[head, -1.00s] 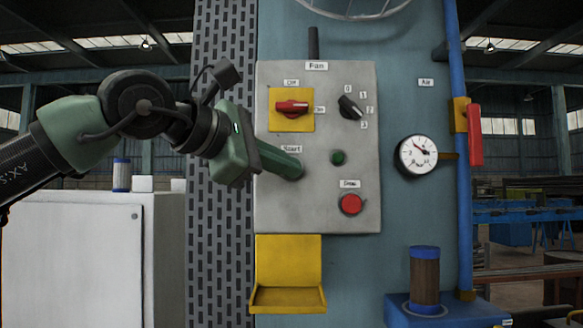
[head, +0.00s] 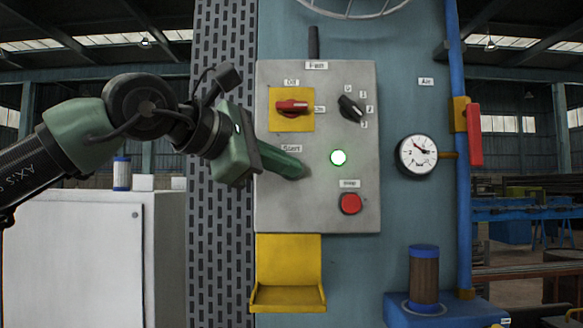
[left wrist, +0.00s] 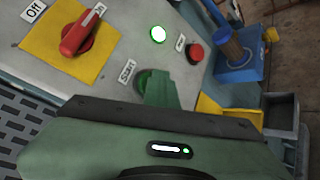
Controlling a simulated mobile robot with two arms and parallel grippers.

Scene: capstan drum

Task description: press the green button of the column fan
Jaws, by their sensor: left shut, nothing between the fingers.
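The fan control panel (head: 268,205) is a grey box on the blue column. My left gripper (head: 299,173) is shut and empty, its fingertips at the panel just below the "Start" label (head: 291,149). The green start button is hidden behind the fingers in the head view. In the left wrist view part of the green button (left wrist: 141,82) shows beside the fingers (left wrist: 160,88), which appear to be on it; contact itself is hard to see. The round lamp (head: 338,157) to the right glows bright white-green. My right gripper is not in view.
On the panel are a red switch (head: 291,106) on a yellow plate, a black selector knob (head: 351,107) and a red stop button (head: 351,203). A yellow tray (head: 287,262) hangs below. A gauge (head: 417,155) and blue pipe (head: 457,220) stand to the right.

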